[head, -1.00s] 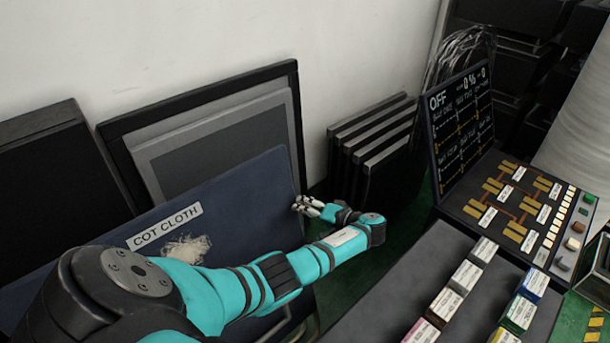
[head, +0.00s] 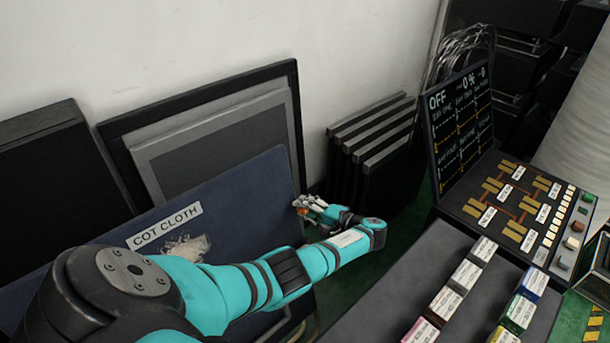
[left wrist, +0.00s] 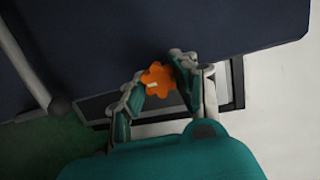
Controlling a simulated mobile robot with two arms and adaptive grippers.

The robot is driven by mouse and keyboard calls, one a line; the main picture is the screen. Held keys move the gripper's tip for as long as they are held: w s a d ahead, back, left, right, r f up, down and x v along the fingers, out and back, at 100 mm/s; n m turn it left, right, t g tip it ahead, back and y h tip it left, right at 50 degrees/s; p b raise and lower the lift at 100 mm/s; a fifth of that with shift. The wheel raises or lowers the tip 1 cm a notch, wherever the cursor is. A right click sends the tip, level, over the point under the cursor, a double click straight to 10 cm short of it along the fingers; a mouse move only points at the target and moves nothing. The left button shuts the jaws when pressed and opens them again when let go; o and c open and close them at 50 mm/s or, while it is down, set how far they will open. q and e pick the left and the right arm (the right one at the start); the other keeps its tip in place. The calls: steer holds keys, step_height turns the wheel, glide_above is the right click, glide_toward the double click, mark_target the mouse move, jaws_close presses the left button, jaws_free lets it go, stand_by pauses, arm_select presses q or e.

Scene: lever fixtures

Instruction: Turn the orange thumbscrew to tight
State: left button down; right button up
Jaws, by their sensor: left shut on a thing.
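The orange thumbscrew (left wrist: 157,79) has a lobed knob with a small pale mark on its face. It sits near the edge of the dark blue cot cloth panel (head: 254,195). My left gripper (left wrist: 158,84) has its fingers on both sides of the knob and is shut on it. In the head view a bit of orange shows at the left gripper (head: 304,208), beside the panel's right edge. The fingers hide most of the knob there. My right gripper is not in view.
Framed panels (head: 215,135) lean on the wall behind the cot cloth panel. Dark slabs (head: 372,150) stand to the right. A grey bench with small boxes (head: 463,277) and a control console (head: 510,205) are at the right. Green floor shows between.

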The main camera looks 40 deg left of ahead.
arm_select(q)
steer(key=c, duration=1)
jaws_free()
steer(key=shift+d, duration=0.1)
steer(key=v, duration=1.2)
